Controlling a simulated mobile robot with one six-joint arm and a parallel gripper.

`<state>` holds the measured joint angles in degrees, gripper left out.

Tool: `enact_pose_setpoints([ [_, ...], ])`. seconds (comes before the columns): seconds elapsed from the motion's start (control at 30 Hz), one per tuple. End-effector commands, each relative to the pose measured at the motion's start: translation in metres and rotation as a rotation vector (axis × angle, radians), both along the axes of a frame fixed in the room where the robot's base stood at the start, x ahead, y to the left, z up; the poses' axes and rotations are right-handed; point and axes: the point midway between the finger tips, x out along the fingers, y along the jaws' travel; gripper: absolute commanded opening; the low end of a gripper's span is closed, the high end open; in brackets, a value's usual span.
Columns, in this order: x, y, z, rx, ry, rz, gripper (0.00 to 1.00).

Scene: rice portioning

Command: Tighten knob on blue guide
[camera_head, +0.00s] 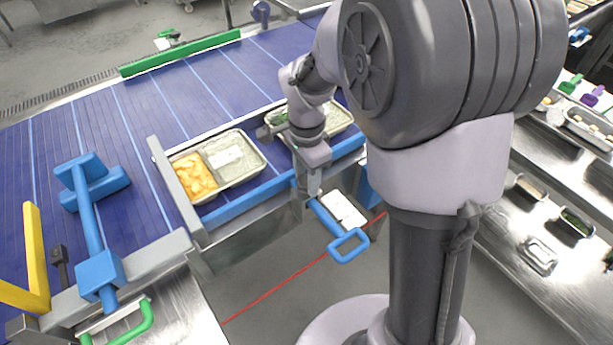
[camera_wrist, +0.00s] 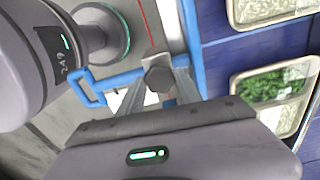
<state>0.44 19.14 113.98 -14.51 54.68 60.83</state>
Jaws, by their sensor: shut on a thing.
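The blue guide (camera_head: 245,198) is a long rail along the near edge of the purple conveyor. It also shows in the wrist view (camera_wrist: 190,40), running up past my fingers. A dark grey, faceted knob (camera_wrist: 158,78) sits beside the guide in the wrist view, at a pale metal bracket. My gripper (camera_wrist: 166,86) points at the guide and its two fingers are closed on the knob, one on each side. In the head view my gripper (camera_head: 307,192) is at the conveyor's near edge, and the knob is hidden there.
A two-part tray with orange food (camera_head: 194,176) stands on the belt left of my gripper; another tray (camera_head: 338,118) is behind it. A blue-handled frame (camera_head: 347,246) hangs just below my gripper. A blue post (camera_head: 90,222) and yellow bar (camera_head: 36,250) stand at left.

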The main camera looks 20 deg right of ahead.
Motion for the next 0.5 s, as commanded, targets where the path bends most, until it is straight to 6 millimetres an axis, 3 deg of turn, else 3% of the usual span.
enact_pose_setpoints([
  [0.5, 0.0000, 0.0000, 0.0002, 0.000, 0.000, -0.069, 0.01],
])
